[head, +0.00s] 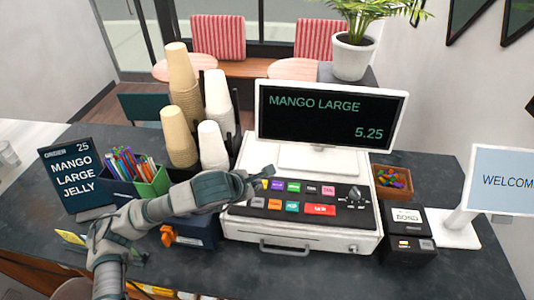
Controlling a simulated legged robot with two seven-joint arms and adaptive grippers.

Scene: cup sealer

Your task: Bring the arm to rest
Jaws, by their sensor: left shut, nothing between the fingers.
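My left arm comes in from the lower left and bends to the right. My left gripper (264,175) is shut and empty. In the picture its tip lies at the upper left edge of the cash register's key panel; I cannot tell whether it touches. The white cash register (300,228) has coloured keys, and its screen (331,112) reads MANGO LARGE 5.25. A dark order sign (70,177) at the left reads order 25, MANGO LARGE JELLY. My right gripper is not in view.
Stacked paper cups (180,75) stand behind my left arm. A pen holder (150,182) stands to its left, and a dark blue box (193,235) is partly under the forearm. A black box (409,245) and a WELCOME sign (502,180) stand at the right. The front right counter (330,275) is clear.

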